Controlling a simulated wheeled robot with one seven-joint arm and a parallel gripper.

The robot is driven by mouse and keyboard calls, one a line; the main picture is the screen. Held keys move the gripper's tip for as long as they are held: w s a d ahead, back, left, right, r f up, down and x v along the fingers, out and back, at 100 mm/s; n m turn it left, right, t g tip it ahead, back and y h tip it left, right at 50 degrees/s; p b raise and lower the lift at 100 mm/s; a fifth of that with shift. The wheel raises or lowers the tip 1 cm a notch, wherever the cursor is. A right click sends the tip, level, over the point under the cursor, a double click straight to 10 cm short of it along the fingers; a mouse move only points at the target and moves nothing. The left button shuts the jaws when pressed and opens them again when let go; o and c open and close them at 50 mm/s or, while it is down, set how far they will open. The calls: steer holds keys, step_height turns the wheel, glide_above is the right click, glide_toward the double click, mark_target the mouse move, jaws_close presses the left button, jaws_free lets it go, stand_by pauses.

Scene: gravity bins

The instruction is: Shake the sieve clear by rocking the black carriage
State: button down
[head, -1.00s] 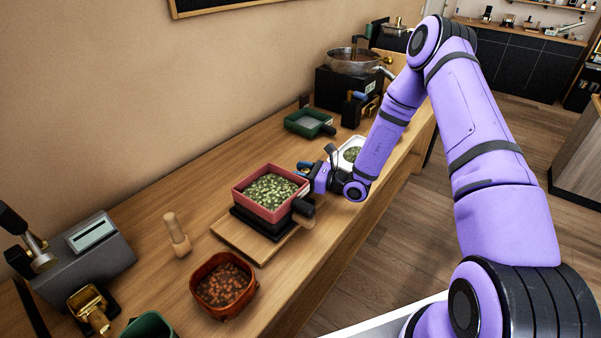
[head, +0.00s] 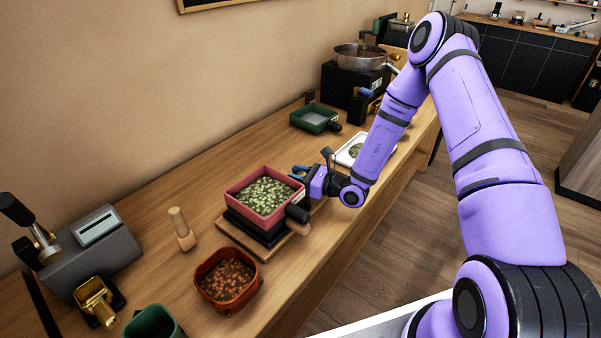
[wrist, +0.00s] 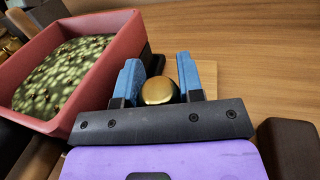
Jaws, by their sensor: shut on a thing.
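The red square sieve (head: 240,205), filled with mottled green bits, sits on the black carriage (head: 262,233), which rests on a wooden board (head: 228,236). The sieve also shows at the left of the wrist view (wrist: 125,40). My gripper (head: 299,171) is at the sieve's right side. In the wrist view its blue fingers (wrist: 160,75) are on either side of a round brass knob (wrist: 158,91), and it is shut on it. The knob's link to the carriage is hidden.
A brown bowl of reddish bits (head: 229,299) and a wooden pestle-like piece (head: 181,228) stand near the board. A green sieve (head: 315,120) and a white tray (head: 346,155) lie farther back. A grey machine (head: 98,255) stands at left. The counter edge runs along the right.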

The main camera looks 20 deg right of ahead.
steer(key=shift+s+a, duration=0.15)
steer(key=c, duration=1)
jaws_free()
steer(key=shift+a, duration=0.1)
steer(key=shift+s, duration=0.1)
steer(key=v, duration=1)
steer(key=shift+s+d, duration=0.2)
steer(key=shift+d, duration=0.15)
